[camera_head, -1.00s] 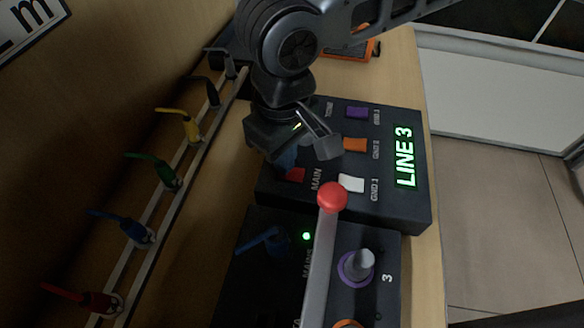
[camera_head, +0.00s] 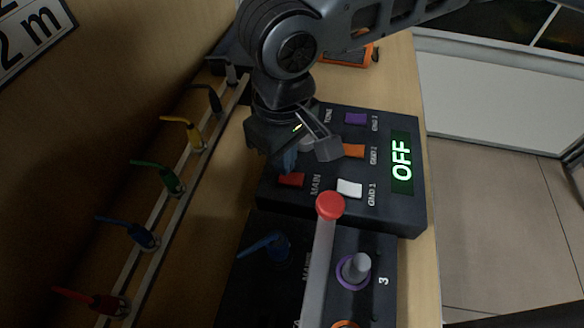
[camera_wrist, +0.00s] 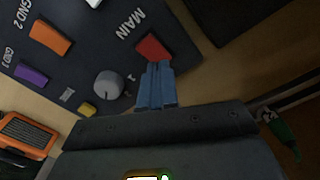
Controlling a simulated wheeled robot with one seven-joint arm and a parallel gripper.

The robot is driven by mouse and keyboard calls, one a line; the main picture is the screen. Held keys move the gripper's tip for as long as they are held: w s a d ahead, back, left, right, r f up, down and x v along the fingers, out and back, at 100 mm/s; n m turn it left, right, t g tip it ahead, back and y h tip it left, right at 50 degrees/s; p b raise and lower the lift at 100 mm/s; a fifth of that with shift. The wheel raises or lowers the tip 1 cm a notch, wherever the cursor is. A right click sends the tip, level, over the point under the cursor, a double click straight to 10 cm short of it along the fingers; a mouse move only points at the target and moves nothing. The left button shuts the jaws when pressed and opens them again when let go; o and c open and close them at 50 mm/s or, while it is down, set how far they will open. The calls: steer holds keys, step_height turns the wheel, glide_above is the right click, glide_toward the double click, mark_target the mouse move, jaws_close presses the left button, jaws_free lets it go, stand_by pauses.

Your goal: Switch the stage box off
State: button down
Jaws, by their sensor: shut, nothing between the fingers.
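The stage box (camera_head: 400,212) is a black box on the wooden bench. Its display (camera_head: 401,161) reads OFF in green. Its red MAIN switch (camera_head: 291,180) also shows in the wrist view (camera_wrist: 151,47). White (camera_head: 349,188), orange (camera_head: 353,151) and purple (camera_head: 355,118) GND switches sit on its top. My gripper (camera_head: 288,160) is over the box by the red switch, its blue fingers shut and empty. In the wrist view the fingertips (camera_wrist: 157,66) are at the lower edge of the red switch; I cannot tell whether they touch it.
A second black box (camera_head: 375,300) with a red-knobbed lever (camera_head: 330,205), a blue lever (camera_head: 266,246) and a grey knob (camera_head: 357,265) stands in front. Several coloured plugs on a rail (camera_head: 166,222) line the left. An orange device (camera_head: 348,53) lies behind.

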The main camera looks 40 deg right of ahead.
step_height(320, 180, up, 5)
steer(key=p, duration=0.4)
stand_by(0.6)
